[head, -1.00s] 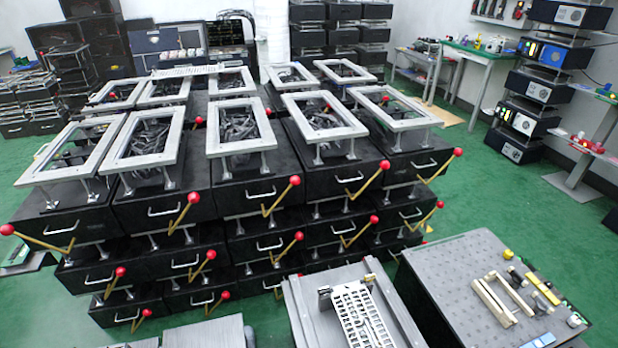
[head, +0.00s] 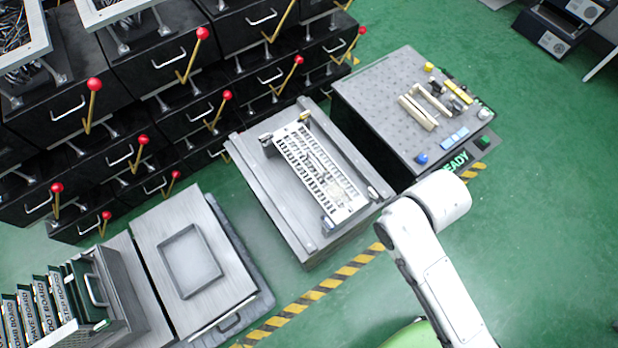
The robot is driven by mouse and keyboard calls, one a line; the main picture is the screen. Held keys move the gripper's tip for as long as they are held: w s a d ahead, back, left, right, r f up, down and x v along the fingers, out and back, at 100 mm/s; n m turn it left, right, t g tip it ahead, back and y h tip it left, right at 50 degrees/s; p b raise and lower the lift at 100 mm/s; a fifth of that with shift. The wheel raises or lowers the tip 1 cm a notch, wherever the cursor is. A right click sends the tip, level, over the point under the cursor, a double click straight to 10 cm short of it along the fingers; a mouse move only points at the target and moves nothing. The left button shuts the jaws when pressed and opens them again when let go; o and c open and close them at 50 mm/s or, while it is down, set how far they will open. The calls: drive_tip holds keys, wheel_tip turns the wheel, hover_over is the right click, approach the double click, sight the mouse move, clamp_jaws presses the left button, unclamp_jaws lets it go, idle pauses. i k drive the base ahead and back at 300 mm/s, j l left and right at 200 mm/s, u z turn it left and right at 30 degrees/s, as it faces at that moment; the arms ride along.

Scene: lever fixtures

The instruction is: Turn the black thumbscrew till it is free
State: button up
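A white slotted board (head: 318,172) lies on a grey fixture table (head: 262,190) in the middle of the head view. Small dark parts sit around the board: one at its upper left corner (head: 267,144), one at its lower end (head: 329,225) and one on the right rail (head: 372,192). They are too small to tell which is the black thumbscrew. My white arm (head: 435,265) rises from the bottom right, its visible top end to the right of the fixture table. My gripper is not in view.
A perforated dark bench (head: 375,88) with cream bars, coloured knobs and a green "READY" sign stands right of the fixture. Black drawer units (head: 165,62) with red-knobbed levers fill the upper left. A square tray (head: 190,262) and labelled boards (head: 40,300) are lower left. Green floor is clear at right.

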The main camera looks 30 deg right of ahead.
sight(268, 136)
drive_tip(key=i+l+u, duration=0.15)
drive_tip(key=i+u, duration=0.15)
drive_tip(key=i, duration=0.15)
drive_tip(key=i+l+u, duration=0.3)
drive_tip(key=i, duration=0.15)
